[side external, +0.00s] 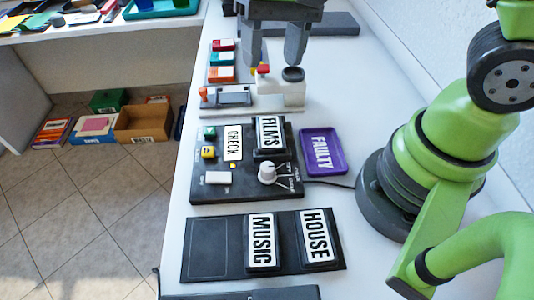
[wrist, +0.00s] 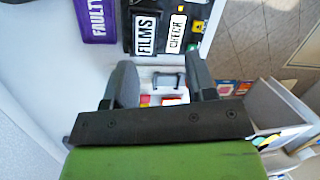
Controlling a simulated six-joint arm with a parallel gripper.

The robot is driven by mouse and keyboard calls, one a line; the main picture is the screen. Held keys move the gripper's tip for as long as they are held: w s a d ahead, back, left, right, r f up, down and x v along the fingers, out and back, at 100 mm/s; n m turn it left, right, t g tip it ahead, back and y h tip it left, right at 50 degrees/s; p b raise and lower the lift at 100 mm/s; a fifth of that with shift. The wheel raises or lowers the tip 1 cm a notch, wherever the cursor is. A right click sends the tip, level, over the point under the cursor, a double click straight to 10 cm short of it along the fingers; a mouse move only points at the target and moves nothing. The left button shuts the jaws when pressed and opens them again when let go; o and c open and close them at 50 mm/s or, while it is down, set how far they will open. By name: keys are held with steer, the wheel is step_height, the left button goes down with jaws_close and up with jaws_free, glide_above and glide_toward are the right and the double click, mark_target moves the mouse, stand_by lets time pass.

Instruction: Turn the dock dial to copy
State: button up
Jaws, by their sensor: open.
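The dock (side external: 240,190) is a black panel on the white bench, with a FILMS block (side external: 269,134) and a CHECK label (side external: 233,143) at its far side. The dock dial (side external: 267,173) is a pale round knob near its front right, with small markings beside it that I cannot read clearly. Its pointer direction is too small to tell. My gripper (side external: 274,58) is open and empty, well beyond the dock, above a white device with a dark round top (side external: 292,74). In the wrist view, my gripper (wrist: 160,68) shows both fingers apart; part of the dock (wrist: 207,14) shows, but not the dial.
A purple FAULTY tray (side external: 322,150) lies right of the dock. A black rack with MUSIC (side external: 262,241) and HOUSE (side external: 318,237) blocks lies in front. Coloured blocks (side external: 222,60) stand at the back left. Boxes (side external: 142,123) sit on the floor left of the bench.

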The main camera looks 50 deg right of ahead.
mark_target(267, 166)
steer(key=s+a+f+g, duration=0.1)
steer(key=f, duration=0.5)
steer(key=s+a+f+g, duration=0.1)
steer(key=a+f, duration=0.1)
steer(key=f, duration=0.4)
steer(key=s+a+f+g, duration=0.1)
steer(key=f, duration=0.5)
steer(key=shift+a+m+h, duration=0.3)
steer(key=shift+w, duration=0.1)
steer(key=shift+r, duration=0.1)
steer(key=c, duration=0.9)
